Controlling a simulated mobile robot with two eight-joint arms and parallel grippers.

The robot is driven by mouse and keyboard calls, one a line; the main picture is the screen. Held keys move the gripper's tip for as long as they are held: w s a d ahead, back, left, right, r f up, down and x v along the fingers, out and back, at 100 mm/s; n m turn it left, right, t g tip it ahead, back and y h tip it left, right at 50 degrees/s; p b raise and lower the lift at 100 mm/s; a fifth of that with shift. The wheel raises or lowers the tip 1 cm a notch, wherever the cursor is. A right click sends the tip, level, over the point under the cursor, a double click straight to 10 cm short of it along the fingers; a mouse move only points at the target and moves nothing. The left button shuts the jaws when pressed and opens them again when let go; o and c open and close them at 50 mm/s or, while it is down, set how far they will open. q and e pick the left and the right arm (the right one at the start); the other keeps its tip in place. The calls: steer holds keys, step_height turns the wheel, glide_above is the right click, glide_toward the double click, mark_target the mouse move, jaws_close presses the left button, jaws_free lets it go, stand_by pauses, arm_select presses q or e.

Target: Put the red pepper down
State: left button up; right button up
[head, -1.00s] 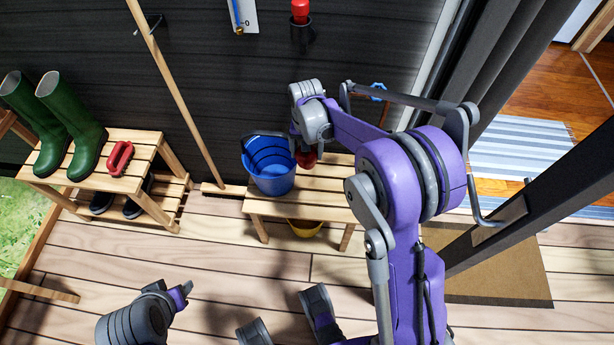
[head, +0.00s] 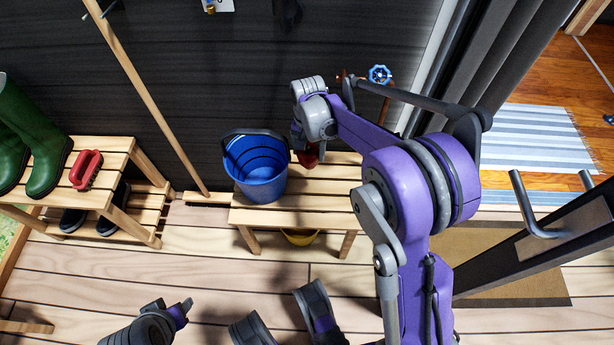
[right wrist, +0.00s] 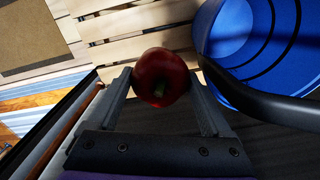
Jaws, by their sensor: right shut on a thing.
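The red pepper (head: 308,158) is mostly hidden behind my right gripper (head: 303,148) in the head view, just right of the blue bucket (head: 262,186) and over the slatted wooden bench (head: 325,205). In the right wrist view the pepper (right wrist: 160,76) sits between the two fingers of my right gripper (right wrist: 165,88), which is shut on it. The bench slats (right wrist: 130,22) show beyond it. I cannot tell whether the pepper touches the bench. My left gripper (head: 181,308) is low in the head view, above the floor; its finger opening is unclear.
The bucket stands on the bench, close beside the pepper. A yellow bowl (head: 300,237) is under the bench. A broom (head: 150,90) leans on the dark wall. A shelf at left holds green boots (head: 40,145) and a red brush (head: 87,168). Bench slats right of the bucket look clear.

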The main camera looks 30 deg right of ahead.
step_height(320, 180, down, 14)
steer(key=b, duration=0.3)
steer(key=shift+r, duration=0.15)
steer(key=shift+b, duration=0.3)
steer(key=o, duration=1.2)
steer(key=shift+c, duration=0.2)
